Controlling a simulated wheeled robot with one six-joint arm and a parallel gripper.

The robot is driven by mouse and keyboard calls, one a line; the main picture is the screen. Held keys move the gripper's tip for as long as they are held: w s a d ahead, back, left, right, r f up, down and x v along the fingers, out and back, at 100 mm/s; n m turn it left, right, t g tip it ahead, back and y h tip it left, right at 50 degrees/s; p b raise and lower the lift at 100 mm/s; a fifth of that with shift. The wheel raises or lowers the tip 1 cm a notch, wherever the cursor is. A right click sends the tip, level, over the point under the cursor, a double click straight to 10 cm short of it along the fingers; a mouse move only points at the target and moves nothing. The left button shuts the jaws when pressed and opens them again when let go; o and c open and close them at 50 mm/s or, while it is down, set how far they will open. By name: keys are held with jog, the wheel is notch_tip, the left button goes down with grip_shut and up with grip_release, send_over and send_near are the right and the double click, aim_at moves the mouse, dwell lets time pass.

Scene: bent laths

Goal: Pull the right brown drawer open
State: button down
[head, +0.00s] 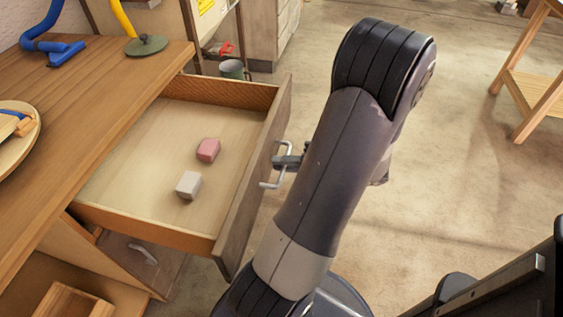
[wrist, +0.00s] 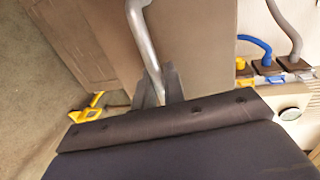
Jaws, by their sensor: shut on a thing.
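The brown drawer (head: 252,180) stands well out from under the wooden worktop in the head view. A pink block (head: 208,150) and a whitish block (head: 188,185) lie inside it. Its grey bar handle (head: 270,184) is on the front panel, and the handle also shows in the wrist view (wrist: 143,42). My gripper (head: 287,162) is at the handle, shut on it. In the wrist view the fingertips (wrist: 160,88) close around the bar; my arm hides part of the gripper in the head view.
The worktop (head: 110,90) carries a round wooden plate (head: 20,135) and blue and yellow bent pieces. Below the drawer is an open compartment with a grey handle (head: 143,252). A wooden stand (head: 535,95) is at the far right. The floor between is clear.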

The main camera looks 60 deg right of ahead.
jog(key=c, duration=1.6)
grip_release()
jog(key=shift+o, duration=0.2)
jog(key=p+v, duration=0.1)
jog(key=v, duration=0.9)
jog(key=shift+s+d, duration=0.15)
jog(key=shift+s, duration=0.2)
jog(key=shift+w, duration=0.1)
jog(key=b+x, duration=0.1)
jog(key=x, duration=1)
jog(key=shift+w+r, duration=0.1)
jog(key=shift+w, duration=0.15)
jog(key=shift+s, duration=0.1)
